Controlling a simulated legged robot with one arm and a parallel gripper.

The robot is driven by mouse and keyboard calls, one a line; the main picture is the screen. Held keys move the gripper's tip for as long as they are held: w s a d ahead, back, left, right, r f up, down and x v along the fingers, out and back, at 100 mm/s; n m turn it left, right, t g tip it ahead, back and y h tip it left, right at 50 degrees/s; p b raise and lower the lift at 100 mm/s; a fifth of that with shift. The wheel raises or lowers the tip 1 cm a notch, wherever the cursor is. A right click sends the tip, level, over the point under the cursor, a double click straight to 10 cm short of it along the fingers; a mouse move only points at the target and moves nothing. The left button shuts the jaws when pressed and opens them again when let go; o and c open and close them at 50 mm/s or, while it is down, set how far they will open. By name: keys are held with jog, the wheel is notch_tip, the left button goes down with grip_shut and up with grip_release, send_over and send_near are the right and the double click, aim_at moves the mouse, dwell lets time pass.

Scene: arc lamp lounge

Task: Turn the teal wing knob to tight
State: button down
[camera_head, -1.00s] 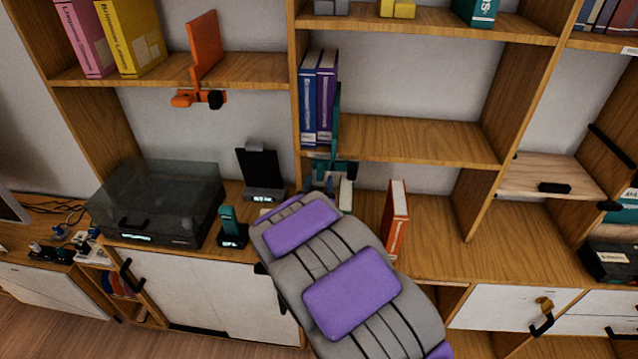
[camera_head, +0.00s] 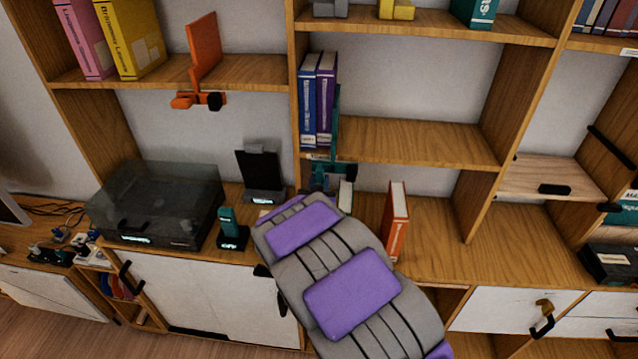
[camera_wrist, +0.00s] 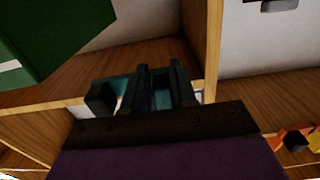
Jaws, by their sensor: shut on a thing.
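The teal bookend (camera_head: 336,115) stands beside two books on the middle shelf, and its clamp (camera_head: 320,169) sits at the shelf's front edge. My gripper (camera_head: 331,182) is just below that edge, partly hidden behind my arm. In the wrist view, the two dark fingers of my gripper (camera_wrist: 160,88) are shut on the teal wing knob (camera_wrist: 161,99), which shows only in part between them. A black block (camera_wrist: 102,97) sits beside the fingers. I cannot read the knob's angle or any tight mark.
An orange bookend (camera_head: 204,45) with a similar clamp is on the left shelf. An orange book (camera_head: 396,220) stands right of my arm. A black stand (camera_head: 262,176) and a record player (camera_head: 160,205) are on the left counter. A large green surface (camera_wrist: 50,40) fills the wrist view's upper left.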

aim_at(329, 169)
jog(key=shift+r+n+p, duration=0.1)
jog(key=shift+n+p, duration=0.2)
jog(key=shift+p, duration=0.15)
jog(key=n+p, duration=0.1)
jog(key=p, duration=0.1)
jog(key=n+p, duration=0.2)
jog(key=shift+d+r+n, duration=0.15)
jog(key=shift+d+n, duration=0.15)
jog(key=shift+d, duration=0.1)
jog(key=n+p, duration=0.1)
jog(key=n, duration=0.3)
jog(key=d+r+n, duration=0.1)
jog(key=n, duration=0.4)
jog(key=n+p, duration=0.1)
jog(key=n, duration=0.3)
jog(key=shift+s+d+r+n+p, duration=0.1)
jog(key=shift+d+r+n+p, duration=0.1)
jog(key=shift+r+n+p, duration=0.2)
jog(key=c, duration=1.2)
grip_release()
jog(key=shift+f, duration=0.1)
jog(key=shift+c, duration=0.2)
jog(key=shift+o, duration=1.2)
jog(key=shift+a, duration=0.2)
